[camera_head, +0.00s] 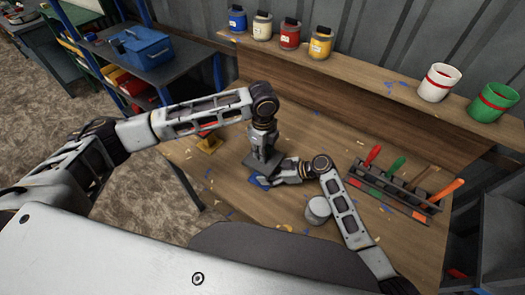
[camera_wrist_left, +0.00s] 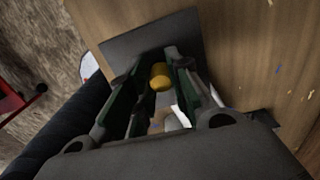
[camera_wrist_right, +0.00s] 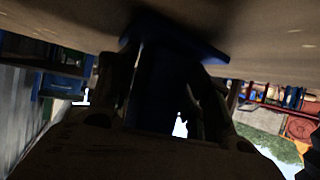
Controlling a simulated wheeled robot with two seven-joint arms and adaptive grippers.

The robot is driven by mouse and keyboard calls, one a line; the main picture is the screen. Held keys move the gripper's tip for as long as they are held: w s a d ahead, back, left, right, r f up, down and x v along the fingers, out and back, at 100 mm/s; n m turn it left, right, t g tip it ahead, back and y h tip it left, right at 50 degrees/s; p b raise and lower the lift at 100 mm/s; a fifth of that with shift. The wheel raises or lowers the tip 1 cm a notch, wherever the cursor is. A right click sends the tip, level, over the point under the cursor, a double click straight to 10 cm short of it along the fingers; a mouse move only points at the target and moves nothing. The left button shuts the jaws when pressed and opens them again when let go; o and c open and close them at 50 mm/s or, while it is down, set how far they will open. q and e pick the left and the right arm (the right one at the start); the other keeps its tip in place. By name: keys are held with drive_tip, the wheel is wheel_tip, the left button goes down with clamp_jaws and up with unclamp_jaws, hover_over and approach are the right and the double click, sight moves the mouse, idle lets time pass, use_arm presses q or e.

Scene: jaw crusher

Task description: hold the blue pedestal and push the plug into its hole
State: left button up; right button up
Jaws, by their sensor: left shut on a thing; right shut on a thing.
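The blue pedestal (camera_head: 258,182) stands on the workbench, mostly hidden by my grippers and a dark grey square plate (camera_head: 253,164) above it. My right gripper (camera_head: 279,174) is shut on the pedestal's blue upright (camera_wrist_right: 160,85) from the side. My left gripper (camera_head: 262,153) points down over the plate. In the left wrist view, its fingers (camera_wrist_left: 158,85) are shut on a yellow cylindrical plug (camera_wrist_left: 160,76), with the grey plate (camera_wrist_left: 130,45) just beyond. The hole is hidden, so I cannot tell how deep the plug sits.
A grey cylinder (camera_head: 318,209) stands close by my right forearm. A rack (camera_head: 395,188) with coloured-handled tools is at the right. Several jars, including a white one (camera_head: 438,83), line the back shelf.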

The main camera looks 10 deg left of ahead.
use_arm(q)
drive_tip(key=shift+f, duration=0.3)
use_arm(e)
drive_tip(key=shift+s+d+f, duration=0.15)
drive_tip(key=shift+s+f, duration=0.1)
drive_tip(key=shift+f, duration=0.2)
use_arm(q)
drive_tip(key=o, duration=0.8)
drive_tip(key=shift+r, duration=6)
use_arm(e)
drive_tip(key=o, duration=0.9)
drive_tip(key=shift+r, duration=0.1)
drive_tip(key=shift+w+r, duration=0.1)
drive_tip(key=shift+w, duration=0.1)
